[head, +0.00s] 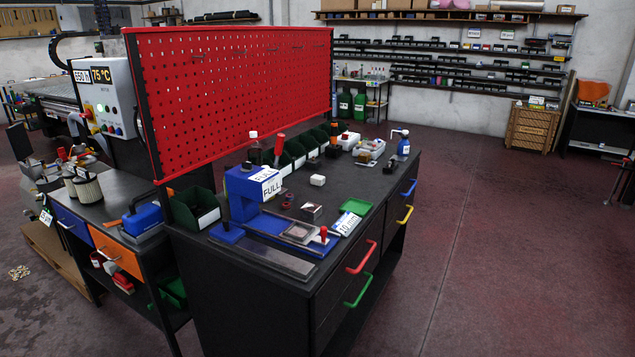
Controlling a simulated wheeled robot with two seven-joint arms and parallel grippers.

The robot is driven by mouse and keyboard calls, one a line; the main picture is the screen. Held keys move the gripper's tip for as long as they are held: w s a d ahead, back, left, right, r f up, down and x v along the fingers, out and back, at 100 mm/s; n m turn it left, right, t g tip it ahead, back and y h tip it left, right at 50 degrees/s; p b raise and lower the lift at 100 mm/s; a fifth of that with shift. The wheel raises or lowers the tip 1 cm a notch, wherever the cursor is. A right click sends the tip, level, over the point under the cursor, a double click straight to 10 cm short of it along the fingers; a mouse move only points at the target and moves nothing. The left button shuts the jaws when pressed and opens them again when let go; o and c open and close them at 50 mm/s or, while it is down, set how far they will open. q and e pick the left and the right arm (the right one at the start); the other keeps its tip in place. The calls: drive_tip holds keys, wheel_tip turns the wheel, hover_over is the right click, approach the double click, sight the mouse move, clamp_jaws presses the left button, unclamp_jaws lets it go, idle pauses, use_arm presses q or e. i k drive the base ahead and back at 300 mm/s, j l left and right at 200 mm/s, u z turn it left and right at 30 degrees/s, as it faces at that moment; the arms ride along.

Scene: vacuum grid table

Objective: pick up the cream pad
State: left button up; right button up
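A small cream-white block (318,180) sits on the black top of the workbench (378,186), right of the blue machine (243,190) with the "FULL" labels. It may be the cream pad, but it is too small to be sure. Another whitish item (348,140) stands farther back on the same bench, near the light tray (369,150). Neither of my grippers is in view.
A red pegboard (230,95) rises behind the bench, with green bins (197,208) along its foot. A green pad (356,206), a white label card (345,223) and a blue bottle (403,145) stand nearby. Red floor (500,230) to the right is clear.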

sight(318, 180)
drive_tip(key=u, duration=0.5)
drive_tip(key=i+l+u, duration=0.15)
drive_tip(key=u, duration=0.25)
drive_tip(key=i+l+u, duration=0.1)
drive_tip(key=l+u, duration=0.2)
drive_tip(key=u, duration=0.15)
drive_tip(key=l+u, duration=0.4)
drive_tip(key=i+l+u, duration=0.1)
drive_tip(key=l+u, duration=0.15)
drive_tip(key=l, duration=0.8)
drive_tip(key=l+u, duration=0.25)
drive_tip(key=l, duration=0.8)
drive_tip(key=k+l+u, duration=0.25)
drive_tip(key=l, duration=1.7)
